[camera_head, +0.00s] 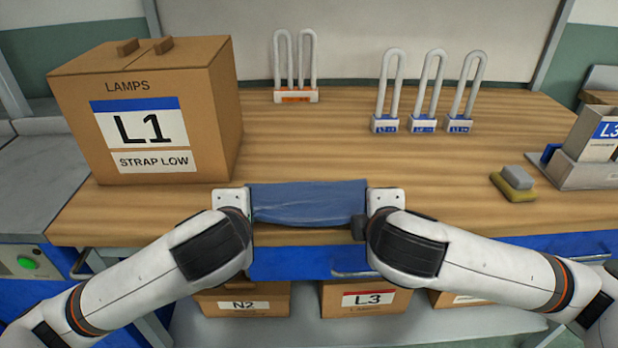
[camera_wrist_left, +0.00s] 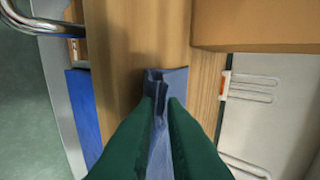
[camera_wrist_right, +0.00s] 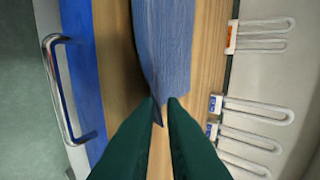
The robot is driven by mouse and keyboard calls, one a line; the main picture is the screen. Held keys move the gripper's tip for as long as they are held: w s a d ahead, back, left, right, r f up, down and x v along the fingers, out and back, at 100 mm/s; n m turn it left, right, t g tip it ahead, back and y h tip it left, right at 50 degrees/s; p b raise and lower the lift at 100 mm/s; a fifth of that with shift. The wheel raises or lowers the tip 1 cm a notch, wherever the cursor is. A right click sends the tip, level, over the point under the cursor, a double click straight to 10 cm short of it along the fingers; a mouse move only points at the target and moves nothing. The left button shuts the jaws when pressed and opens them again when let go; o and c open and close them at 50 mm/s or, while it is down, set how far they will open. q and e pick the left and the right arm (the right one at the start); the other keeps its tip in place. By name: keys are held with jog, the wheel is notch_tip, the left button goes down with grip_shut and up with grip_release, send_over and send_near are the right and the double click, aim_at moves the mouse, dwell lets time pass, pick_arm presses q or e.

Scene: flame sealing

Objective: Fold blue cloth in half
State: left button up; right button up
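The blue cloth (camera_head: 308,203) lies near the front edge of the wooden bench, between my two grippers. My left gripper (camera_wrist_left: 161,106) has its dark green fingers closed on the cloth's left end, and the cloth (camera_wrist_left: 168,82) bunches up in folds at the fingertips. My right gripper (camera_wrist_right: 160,106) is closed on a front corner at the right end of the cloth (camera_wrist_right: 165,50). The cloth stretches from one gripper to the other. In the head view my wrists hide the fingertips. I cannot tell how far the front edge is off the bench.
A large cardboard box marked L1 (camera_head: 150,110) stands at the back left. Several padlocks stand at the back, one with an orange body (camera_head: 296,95) and others blue (camera_head: 423,124). A sponge (camera_head: 512,186) and a metal holder (camera_head: 585,170) are at right. The bench behind the cloth is clear.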

pick_arm(q)
jog(key=o, duration=0.6)
pick_arm(e)
jog(key=o, duration=0.6)
pick_arm(q)
jog(key=s+r, duration=0.1)
jog(key=r, duration=0.2)
jog(key=s+r, duration=0.1)
jog(key=r, duration=0.2)
jog(key=s+r, duration=0.2)
jog(key=r, duration=0.1)
pick_arm(e)
jog(key=s+r, duration=0.1)
jog(key=r, duration=0.2)
jog(key=s+r, duration=0.1)
jog(key=r, duration=0.2)
jog(key=s+r, duration=0.2)
jog(key=r, duration=0.1)
